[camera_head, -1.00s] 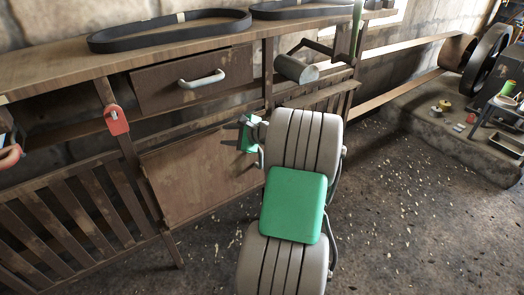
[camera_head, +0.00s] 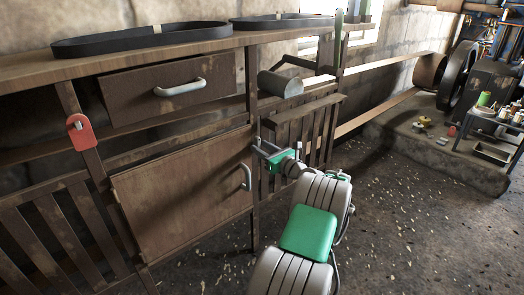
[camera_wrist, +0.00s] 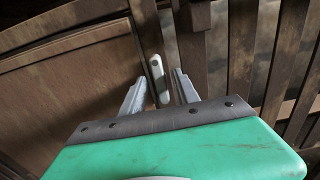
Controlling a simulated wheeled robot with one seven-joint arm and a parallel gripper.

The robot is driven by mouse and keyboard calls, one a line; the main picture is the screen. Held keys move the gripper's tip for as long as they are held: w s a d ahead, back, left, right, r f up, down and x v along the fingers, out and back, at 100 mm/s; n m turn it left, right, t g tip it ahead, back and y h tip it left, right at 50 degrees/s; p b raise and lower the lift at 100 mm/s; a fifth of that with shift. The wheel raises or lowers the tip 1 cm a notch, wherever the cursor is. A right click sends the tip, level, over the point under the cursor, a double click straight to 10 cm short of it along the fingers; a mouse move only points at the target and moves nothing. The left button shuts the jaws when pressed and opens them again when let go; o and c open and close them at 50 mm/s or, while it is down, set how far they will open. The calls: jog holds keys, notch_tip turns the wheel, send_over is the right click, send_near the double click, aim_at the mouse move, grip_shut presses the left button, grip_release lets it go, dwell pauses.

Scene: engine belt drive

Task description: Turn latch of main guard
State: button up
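The main guard seems to be the slatted wooden panel (camera_head: 302,135) right of the cabinet door; it also fills the right of the wrist view (camera_wrist: 240,55). A small pale, elongated latch (camera_wrist: 157,72) sits upright on the dark post between door and slats. My gripper (camera_wrist: 160,76) is open, with one finger on each side of the latch in the wrist view; I cannot tell whether they touch it. In the head view my gripper (camera_head: 258,147) is at that post, and the latch is not clear there.
The cabinet door (camera_head: 185,190) has a pale handle (camera_head: 246,177) close to my gripper. Above are a drawer (camera_head: 170,90) and a bench top (camera_head: 130,63) with black belts (camera_head: 140,40). A red tag-like part (camera_head: 81,131) hangs on the left post.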

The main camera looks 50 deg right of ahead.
grip_shut()
dwell(0.4)
